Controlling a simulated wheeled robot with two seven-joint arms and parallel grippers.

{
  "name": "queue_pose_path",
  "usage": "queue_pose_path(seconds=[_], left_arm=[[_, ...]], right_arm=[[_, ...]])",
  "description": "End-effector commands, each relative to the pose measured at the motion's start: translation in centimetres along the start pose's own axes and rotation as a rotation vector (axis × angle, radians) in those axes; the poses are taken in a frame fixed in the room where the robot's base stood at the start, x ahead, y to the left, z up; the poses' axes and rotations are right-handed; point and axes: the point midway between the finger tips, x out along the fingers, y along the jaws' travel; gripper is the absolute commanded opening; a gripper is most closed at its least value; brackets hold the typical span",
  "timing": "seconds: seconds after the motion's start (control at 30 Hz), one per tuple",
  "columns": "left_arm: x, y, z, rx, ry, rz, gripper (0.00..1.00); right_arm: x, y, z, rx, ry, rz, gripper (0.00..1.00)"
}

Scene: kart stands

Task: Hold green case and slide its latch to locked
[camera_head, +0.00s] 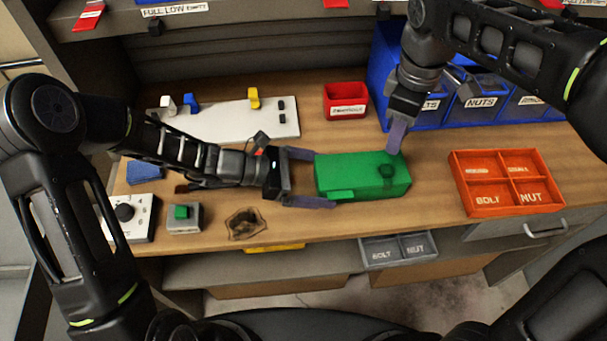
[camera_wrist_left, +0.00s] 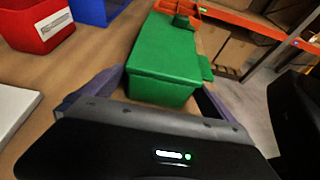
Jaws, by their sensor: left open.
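The green case (camera_head: 350,172) lies closed on the wooden bench; it also shows in the left wrist view (camera_wrist_left: 165,55). A small green tab (camera_head: 341,196) sticks out on its near side, and a dark green knob (camera_head: 386,171) stands near its right end. I cannot tell which is the latch, or whether it is locked. My left gripper (camera_head: 312,178) is open, with its fingers at either side of the case's left end. The fingers (camera_wrist_left: 155,93) also flank the near end in the left wrist view. My right gripper (camera_head: 396,137) points down just behind the case's right end, its fingers overlapping in view.
An orange divided tray (camera_head: 506,203) lies to the right. Blue bins (camera_head: 440,115) and a red bin (camera_head: 345,87) stand behind. A white board with hooks (camera_head: 225,121) lies at the back left. A green button box (camera_head: 184,222) sits at the front left. A grey tray (camera_head: 398,263) is below the bench edge.

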Motion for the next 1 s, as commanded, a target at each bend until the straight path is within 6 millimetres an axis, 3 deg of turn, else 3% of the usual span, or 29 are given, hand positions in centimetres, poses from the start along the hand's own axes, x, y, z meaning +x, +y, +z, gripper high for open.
queue_pose_path(seconds=[0.2, 0.5, 1.0], left_arm=[[2.1, 0.0, 0.0, 0.0, 0.0, -0.001, 1.0], [2.2, 0.0, 0.0, 0.001, 0.0, 0.0, 1.0], [2.2, 0.0, 0.0, 0.0, 0.0, 0.0, 0.59]], right_arm=[[0.0, 0.0, 0.0, 0.0, 0.0, 0.0, 0.36], [0.0, 0.0, 0.0, 0.0, 0.0, 0.0, 0.36], [0.0, 0.0, 0.0, 0.0, 0.0, 0.0, 0.36]])
